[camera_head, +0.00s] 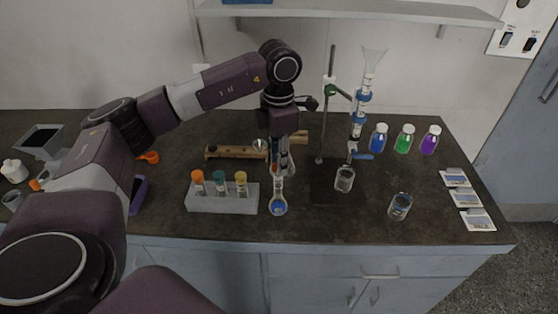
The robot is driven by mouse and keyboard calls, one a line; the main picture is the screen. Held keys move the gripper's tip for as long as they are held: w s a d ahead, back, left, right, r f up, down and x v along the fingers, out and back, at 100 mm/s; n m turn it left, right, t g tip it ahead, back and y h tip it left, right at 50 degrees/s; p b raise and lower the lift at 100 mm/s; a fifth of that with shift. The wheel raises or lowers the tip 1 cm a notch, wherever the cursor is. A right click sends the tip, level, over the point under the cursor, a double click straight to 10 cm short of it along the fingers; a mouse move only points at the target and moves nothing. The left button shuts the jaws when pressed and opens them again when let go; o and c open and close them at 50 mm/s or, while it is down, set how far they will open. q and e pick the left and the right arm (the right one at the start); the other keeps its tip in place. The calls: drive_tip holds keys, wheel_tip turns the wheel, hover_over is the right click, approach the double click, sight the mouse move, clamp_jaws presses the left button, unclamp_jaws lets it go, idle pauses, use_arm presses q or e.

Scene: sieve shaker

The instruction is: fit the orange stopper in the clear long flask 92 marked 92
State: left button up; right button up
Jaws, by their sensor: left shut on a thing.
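My left gripper (282,168) reaches down from above and is shut on the neck of a clear long-necked flask (279,206) with a blue patch on its round bulb. The flask is upright, close to the counter, just right of the grey rack. Its marking is too small to read, and my gripper covers part of its neck. An orange stopper (197,176) stands upright at the left end of the rack (222,204), apart from the gripper. My right gripper is not in view.
A teal stopper (219,178) and a yellow stopper (241,178) share the rack. A wooden holder (233,153) lies behind. Right are a stand (332,105), a beaker (344,181), another beaker (400,207) and coloured bottles (404,140).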

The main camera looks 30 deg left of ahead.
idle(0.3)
use_arm(q)
drive_tip(key=o, duration=0.9)
drive_tip(key=shift+c, duration=0.2)
drive_tip(key=shift+r+p, duration=1.9)
drive_tip(key=shift+r, duration=1.1)
